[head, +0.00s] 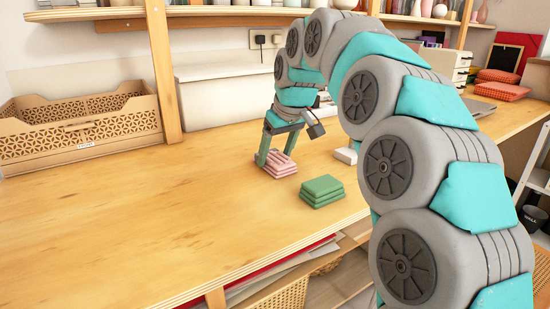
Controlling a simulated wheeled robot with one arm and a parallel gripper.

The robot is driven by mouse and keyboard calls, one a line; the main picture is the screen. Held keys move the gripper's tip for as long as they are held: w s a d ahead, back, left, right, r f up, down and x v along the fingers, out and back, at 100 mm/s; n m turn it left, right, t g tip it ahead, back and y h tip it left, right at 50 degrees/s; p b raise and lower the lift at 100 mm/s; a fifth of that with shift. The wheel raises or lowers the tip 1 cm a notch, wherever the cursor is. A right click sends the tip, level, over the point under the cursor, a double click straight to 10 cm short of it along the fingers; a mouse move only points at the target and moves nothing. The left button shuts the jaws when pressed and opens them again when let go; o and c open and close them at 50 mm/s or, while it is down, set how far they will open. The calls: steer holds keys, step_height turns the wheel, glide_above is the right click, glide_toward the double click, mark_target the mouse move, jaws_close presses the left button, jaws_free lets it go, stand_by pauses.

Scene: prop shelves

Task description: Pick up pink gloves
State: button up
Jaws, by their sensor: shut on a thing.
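The pink gloves (276,169) show as a small folded, striped pink stack on the wooden table. My gripper (275,158) reaches down over them with one finger on the left side and one on the far right side. It is shut on the pink gloves, which appear to be at table height; I cannot tell whether they are lifted. The fingers hide part of the stack's edges.
A green folded stack (322,190) lies just right and in front of the pink gloves. A cardboard crate (80,130) stands at the back left, and a white box (215,95) behind. The table (130,220) is clear at left and front.

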mark_target(276, 158)
steer(key=shift+r, duration=0.1)
step_height(276, 158, up, 10)
steer(key=p, duration=0.1)
stand_by(0.6)
steer(key=o, duration=0.9)
steer(key=c, duration=0.6)
steer(key=shift+c, duration=0.2)
steer(key=shift+d, duration=0.1)
